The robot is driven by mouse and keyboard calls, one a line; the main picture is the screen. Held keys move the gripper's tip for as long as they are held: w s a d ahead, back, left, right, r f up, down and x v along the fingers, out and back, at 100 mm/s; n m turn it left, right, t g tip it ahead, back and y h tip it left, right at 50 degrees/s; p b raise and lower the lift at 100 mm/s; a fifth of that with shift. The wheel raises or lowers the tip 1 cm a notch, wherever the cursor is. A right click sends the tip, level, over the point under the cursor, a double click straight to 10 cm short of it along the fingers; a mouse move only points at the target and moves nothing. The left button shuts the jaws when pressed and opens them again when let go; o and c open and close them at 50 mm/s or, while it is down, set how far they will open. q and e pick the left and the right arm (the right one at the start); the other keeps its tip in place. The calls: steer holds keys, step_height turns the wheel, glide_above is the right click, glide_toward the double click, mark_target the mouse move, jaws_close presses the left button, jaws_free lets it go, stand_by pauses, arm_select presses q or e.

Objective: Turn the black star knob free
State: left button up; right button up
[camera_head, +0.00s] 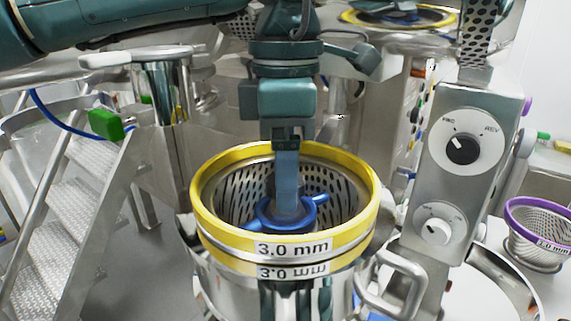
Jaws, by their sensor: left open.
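I cannot make out a black star knob; the middle of the basket is hidden behind my gripper. A yellow-rimmed perforated steel basket (203,205), labelled 3.0 mm, sits in the centre. A blue bladed part (265,213) lies inside it. My left gripper (289,210) points straight down into the basket, its fingers over the middle of the blue part. It is open, seen edge-on so that the gap does not show. I cannot tell whether the fingertips touch anything. My right gripper is not in view.
A grey control panel (435,165) with a black selector (462,150) and a white dial (437,231) stands close at right. A purple-rimmed basket (540,222) is at far right. Metal steps (75,200) are at left. A steel handle (410,270) juts out at front right.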

arm_select(q)
steer(key=c, duration=1)
